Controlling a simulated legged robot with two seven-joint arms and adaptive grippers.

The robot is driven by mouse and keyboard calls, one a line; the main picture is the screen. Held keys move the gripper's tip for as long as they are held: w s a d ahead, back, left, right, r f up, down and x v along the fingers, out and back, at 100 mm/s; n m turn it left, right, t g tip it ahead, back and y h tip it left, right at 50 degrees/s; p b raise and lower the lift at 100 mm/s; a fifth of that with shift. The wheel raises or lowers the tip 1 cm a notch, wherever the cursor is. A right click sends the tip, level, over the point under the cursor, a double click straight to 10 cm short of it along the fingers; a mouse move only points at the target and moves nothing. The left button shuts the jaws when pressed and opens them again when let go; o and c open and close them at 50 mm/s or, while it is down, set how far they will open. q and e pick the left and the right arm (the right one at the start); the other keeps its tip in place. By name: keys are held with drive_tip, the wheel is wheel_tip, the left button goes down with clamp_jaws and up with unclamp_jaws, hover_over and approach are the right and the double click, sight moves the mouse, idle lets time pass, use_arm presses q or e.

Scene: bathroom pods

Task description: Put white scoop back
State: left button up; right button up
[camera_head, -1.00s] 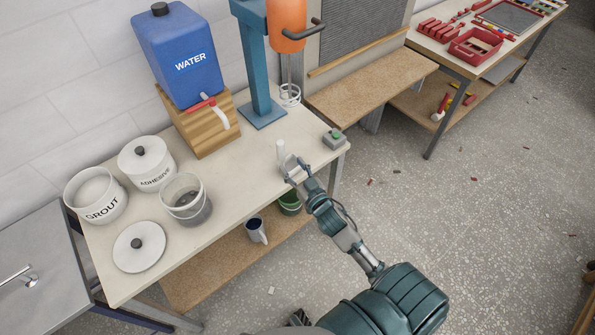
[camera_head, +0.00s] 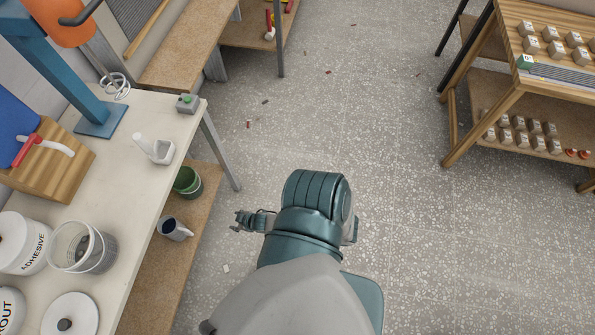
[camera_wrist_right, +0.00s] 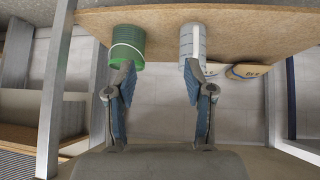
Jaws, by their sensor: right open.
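The white scoop (camera_head: 157,149) rests on the pale worktop near its right edge, its handle sticking up to the left. My right gripper (camera_head: 248,221) is off the worktop, over the floor to the right of the lower shelf, apart from the scoop. In the wrist view its two fingers (camera_wrist_right: 158,85) are spread with nothing between them. The scoop does not show in the wrist view. My left gripper is not in view.
An adhesive tub (camera_head: 22,243), a clear bucket (camera_head: 83,248) and a round lid (camera_head: 70,315) stand on the worktop. The floor (camera_head: 400,190) is mostly clear.

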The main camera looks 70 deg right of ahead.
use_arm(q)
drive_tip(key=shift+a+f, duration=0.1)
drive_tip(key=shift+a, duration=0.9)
use_arm(e)
drive_tip(key=s+a+f+g, duration=0.2)
drive_tip(key=s+f, duration=0.3)
drive_tip(key=s, duration=0.5)
drive_tip(key=s+a+f+n+g, duration=0.1)
drive_tip(key=s+a+f+g, duration=0.1)
drive_tip(key=s+f, duration=0.4)
drive_tip(key=s+a+f+n+g, duration=0.1)
drive_tip(key=s+a+f+g, duration=0.2)
drive_tip(key=s, duration=1.2)
drive_tip(key=shift+s+f+g+y, duration=0.3)
drive_tip(key=shift+f+y, duration=0.1)
drive_tip(key=shift+f, duration=1.25)
